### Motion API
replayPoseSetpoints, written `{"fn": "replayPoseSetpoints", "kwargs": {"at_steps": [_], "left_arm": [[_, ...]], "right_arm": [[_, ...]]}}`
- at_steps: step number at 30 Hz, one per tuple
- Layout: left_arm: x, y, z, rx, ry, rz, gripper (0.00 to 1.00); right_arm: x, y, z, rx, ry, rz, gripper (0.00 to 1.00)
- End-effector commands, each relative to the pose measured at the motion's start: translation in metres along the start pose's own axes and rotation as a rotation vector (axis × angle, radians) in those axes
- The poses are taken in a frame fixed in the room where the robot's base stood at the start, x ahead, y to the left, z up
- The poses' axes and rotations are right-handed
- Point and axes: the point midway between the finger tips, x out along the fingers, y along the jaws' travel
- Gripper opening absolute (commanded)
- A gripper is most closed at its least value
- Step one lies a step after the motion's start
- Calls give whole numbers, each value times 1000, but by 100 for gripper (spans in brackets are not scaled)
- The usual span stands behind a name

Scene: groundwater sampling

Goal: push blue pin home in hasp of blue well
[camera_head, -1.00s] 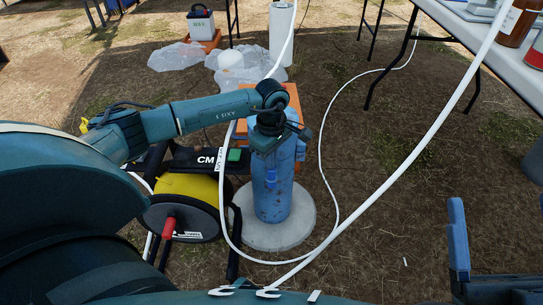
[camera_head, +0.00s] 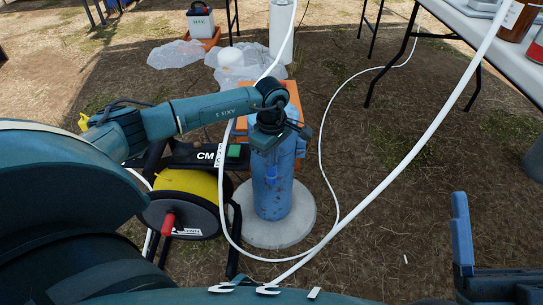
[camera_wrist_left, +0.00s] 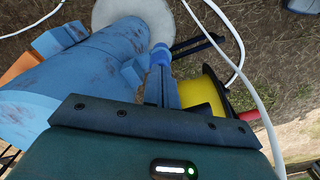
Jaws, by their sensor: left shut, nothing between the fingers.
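The blue well (camera_head: 272,195) is a scuffed blue upright casing on a round concrete pad, left of centre in the head view. It also fills the left of the left wrist view (camera_wrist_left: 70,85). The blue pin (camera_wrist_left: 160,53) shows as a small bright blue head beside the casing, at the fingertips. The hasp (camera_wrist_left: 133,72) is partly hidden behind the gripper. My left gripper (camera_head: 270,158) is shut and empty at the side of the well, its fingers pointing at the pin. How deep the pin sits cannot be told. My right gripper (camera_head: 460,235) is partly in view at lower right, away from the well.
A yellow cable reel (camera_head: 186,188) with a black frame stands close left of the well. White tubing (camera_head: 321,150) loops around and in front of it. An orange case (camera_head: 292,98) is behind. A folding table (camera_head: 480,50) stands at upper right.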

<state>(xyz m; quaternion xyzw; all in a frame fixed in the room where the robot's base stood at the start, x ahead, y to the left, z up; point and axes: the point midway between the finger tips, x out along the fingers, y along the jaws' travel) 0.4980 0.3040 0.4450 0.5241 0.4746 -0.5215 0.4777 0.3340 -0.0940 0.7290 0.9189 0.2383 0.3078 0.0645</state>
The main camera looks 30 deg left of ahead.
Motion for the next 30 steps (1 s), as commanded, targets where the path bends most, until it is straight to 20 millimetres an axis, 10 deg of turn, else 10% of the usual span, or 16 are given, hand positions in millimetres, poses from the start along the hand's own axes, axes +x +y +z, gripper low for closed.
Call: {"fn": "replayPoseSetpoints", "kwargs": {"at_steps": [17,27,30], "left_arm": [[-27,-2,0,0,2,-5,0],[-26,-1,0,0,2,-4,0],[-62,0,-1,0,3,0,0]], "right_arm": [[13,7,-20,0,-3,0,78],[-12,-9,17,110,-172,20,78],[-17,-13,19,163,-257,29,78]]}}
